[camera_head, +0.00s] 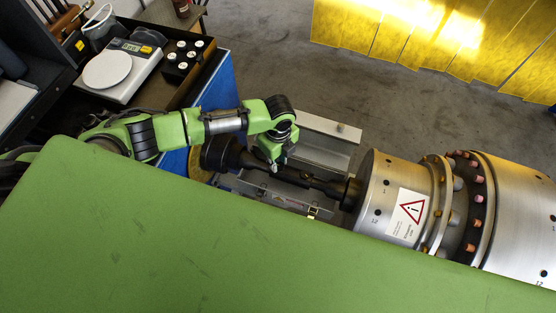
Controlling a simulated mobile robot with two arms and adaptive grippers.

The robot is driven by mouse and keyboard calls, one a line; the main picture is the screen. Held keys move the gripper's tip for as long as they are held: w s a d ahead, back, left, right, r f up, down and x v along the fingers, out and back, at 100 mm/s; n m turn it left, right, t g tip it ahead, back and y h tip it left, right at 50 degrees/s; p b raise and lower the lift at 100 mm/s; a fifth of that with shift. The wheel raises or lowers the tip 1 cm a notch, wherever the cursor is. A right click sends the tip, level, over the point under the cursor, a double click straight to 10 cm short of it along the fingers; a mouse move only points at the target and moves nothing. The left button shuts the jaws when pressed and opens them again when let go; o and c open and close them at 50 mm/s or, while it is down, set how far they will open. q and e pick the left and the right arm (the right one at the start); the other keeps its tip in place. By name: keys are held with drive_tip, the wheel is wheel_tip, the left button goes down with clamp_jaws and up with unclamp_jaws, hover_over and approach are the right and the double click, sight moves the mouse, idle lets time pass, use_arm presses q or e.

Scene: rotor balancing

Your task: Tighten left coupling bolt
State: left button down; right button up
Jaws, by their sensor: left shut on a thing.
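My left gripper (275,162) points down over the dark drive shaft (318,183), close to the black coupling (222,154) at the shaft's left end. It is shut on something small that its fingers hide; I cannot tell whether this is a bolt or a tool. The left coupling bolt cannot be made out at this size. The shaft runs right to the large silver rotor (385,172), which carries a warning label (407,213). My right gripper is not in view.
A bench at upper left holds a weighing scale (107,70) and a black tray of round weights (183,61). A blue panel (219,86) stands beside it. Yellow curtains (420,35) hang at the back. Grey floor behind the rotor is clear.

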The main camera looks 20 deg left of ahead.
sight(279, 164)
use_arm(q)
drive_tip(key=shift+m, duration=0.4)
drive_tip(key=c, duration=1.8)
unclamp_jaws()
drive_tip(key=shift+c, duration=0.2)
wheel_tip(279, 164, up, 12)
drive_tip(key=shift+d, duration=0.1)
